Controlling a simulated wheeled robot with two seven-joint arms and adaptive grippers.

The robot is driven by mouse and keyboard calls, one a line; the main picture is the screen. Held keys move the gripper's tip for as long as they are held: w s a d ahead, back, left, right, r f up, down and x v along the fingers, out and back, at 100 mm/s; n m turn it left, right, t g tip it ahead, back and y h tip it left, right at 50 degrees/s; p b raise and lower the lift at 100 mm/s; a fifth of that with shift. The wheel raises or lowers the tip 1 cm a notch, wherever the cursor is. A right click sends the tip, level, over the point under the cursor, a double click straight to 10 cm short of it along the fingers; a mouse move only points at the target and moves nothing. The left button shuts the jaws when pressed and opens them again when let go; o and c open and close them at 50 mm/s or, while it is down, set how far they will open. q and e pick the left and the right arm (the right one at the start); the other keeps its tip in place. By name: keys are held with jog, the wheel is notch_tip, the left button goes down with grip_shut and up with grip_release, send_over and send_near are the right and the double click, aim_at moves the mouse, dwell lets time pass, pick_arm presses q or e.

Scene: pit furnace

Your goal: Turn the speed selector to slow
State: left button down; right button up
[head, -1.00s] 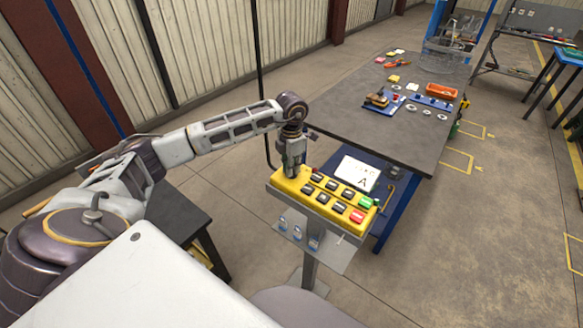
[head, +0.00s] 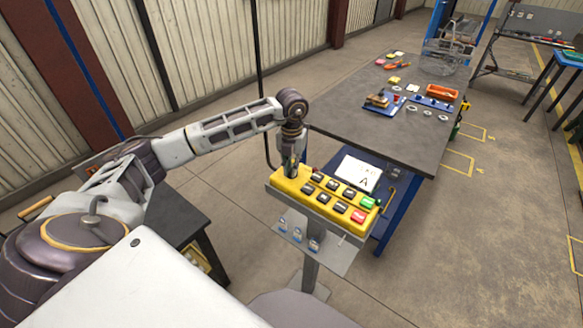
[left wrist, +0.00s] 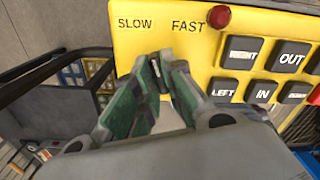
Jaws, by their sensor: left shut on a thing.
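The yellow control box (head: 283,185) stands on a post in the head view. Its top left part shows close up in the left wrist view (left wrist: 124,52), with the printed words SLOW and FAST side by side. My left gripper (head: 291,173) points down at the box's left end. In the left wrist view my left gripper's fingers (left wrist: 156,78) are shut on the small dark speed selector (left wrist: 155,66), just below the words. The fingers hide most of the selector, so I cannot tell which word it points to. My right gripper is not in view.
Black push buttons, a green button (head: 367,202) and a red button (head: 358,216) lie to the right on the box. A red lamp (left wrist: 219,16) is beside FAST. A grey workbench (head: 350,110) with tools stands behind. Open floor is at the right.

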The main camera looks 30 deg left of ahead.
pick_arm(q)
jog(key=shift+n, duration=1.1)
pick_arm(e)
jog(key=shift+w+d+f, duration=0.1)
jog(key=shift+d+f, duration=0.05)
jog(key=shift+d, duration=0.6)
pick_arm(q)
jog(key=c, duration=1.5)
grip_release()
jog(key=shift+r, duration=0.6)
notch_tip(320, 180, up, 11)
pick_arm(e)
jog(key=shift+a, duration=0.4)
pick_arm(q)
jog(key=shift+f, duration=0.1)
